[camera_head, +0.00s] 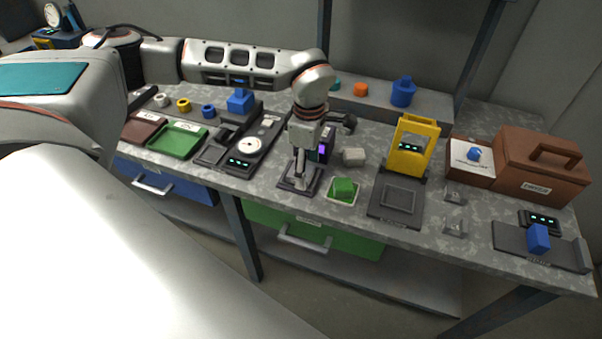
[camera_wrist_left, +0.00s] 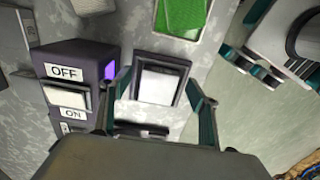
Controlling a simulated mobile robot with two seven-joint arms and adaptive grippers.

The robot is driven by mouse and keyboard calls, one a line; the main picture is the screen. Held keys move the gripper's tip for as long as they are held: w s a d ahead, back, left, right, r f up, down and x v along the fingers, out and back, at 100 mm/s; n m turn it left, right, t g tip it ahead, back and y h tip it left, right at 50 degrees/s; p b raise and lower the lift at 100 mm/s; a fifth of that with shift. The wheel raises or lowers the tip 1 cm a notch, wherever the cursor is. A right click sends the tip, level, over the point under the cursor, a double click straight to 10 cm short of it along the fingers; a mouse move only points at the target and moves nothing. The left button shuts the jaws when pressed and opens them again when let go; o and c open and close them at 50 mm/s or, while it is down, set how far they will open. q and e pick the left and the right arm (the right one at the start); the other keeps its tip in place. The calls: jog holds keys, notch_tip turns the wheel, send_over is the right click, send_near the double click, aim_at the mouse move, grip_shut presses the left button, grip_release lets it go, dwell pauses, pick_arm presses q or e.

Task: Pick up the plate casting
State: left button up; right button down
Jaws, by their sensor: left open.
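A pale grey flat plate (camera_wrist_left: 158,84), which looks like the plate casting, lies in a dark square frame (camera_wrist_left: 139,66) on the bench. My left gripper (camera_wrist_left: 163,88) is open, its two fingers on either side of the plate in the left wrist view. No grip on it shows. In the head view my left gripper (camera_head: 299,172) points down over the same dark frame (camera_head: 287,185) and hides most of the plate. Whether the fingers touch the plate cannot be told. My right gripper is not in view.
The box with OFF and ON labels (camera_wrist_left: 70,98) and a purple light stands close beside the left finger.

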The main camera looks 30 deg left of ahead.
aim_at(308, 172)
pick_arm(q)
jog(key=shift+f, duration=0.3)
jog(key=c, duration=1.4)
jog(key=shift+o, duration=0.2)
jog(key=shift+r, duration=0.2)
notch_tip(308, 172, up, 20)
jog(key=p, duration=0.1)
